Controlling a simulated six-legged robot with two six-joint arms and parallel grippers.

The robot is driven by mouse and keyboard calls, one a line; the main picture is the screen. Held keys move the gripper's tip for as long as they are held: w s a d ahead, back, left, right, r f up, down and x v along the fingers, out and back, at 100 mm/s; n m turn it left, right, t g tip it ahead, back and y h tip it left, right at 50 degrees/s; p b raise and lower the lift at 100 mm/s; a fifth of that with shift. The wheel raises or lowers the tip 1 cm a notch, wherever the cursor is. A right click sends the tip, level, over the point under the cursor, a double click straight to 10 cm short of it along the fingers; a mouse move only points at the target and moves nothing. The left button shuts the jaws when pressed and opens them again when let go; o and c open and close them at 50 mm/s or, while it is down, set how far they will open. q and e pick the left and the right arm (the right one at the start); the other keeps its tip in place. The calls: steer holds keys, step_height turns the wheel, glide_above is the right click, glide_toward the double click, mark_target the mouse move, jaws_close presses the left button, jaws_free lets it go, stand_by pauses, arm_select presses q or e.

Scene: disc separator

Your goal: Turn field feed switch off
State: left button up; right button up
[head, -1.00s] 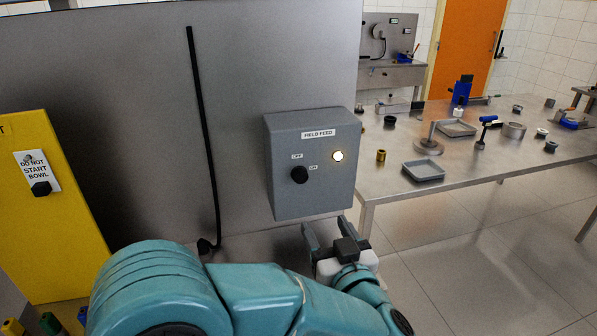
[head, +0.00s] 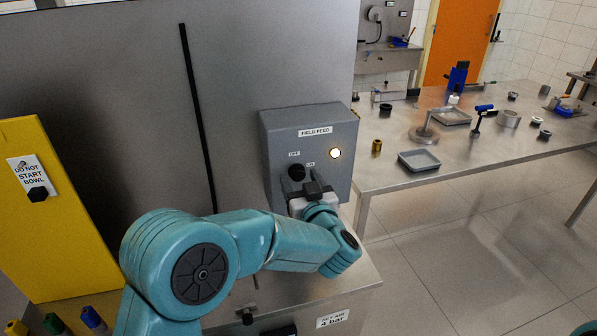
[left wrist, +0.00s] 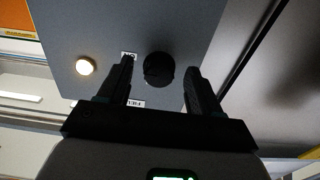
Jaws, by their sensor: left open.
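The grey field feed box (head: 343,184) is fixed to a steel panel, with a "FIELD FEED" label on top. Its black round switch knob (head: 296,172) sits near the OFF and ON labels; I cannot tell which way it points. The lamp (head: 335,153) beside it is lit. My left gripper (head: 306,184) is open just below and in front of the knob. In the left wrist view the knob (left wrist: 158,69) lies ahead between the two open fingers (left wrist: 160,72), with no visible contact. The lit lamp (left wrist: 86,66) is outside the fingers. My right gripper is not in view.
A yellow panel (head: 60,230) with a "DO NOT START BOWL" sign stands left. A black cable (head: 198,120) runs down the steel panel. A steel table (head: 460,160) with trays and small parts is at right. Open floor lies in front of it.

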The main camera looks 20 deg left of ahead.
arm_select(q)
steer(key=shift+x, duration=0.8)
steer(key=c, duration=0.3)
steer(key=shift+w, duration=0.1)
steer(key=c, duration=0.7)
steer(key=shift+f, duration=0.1)
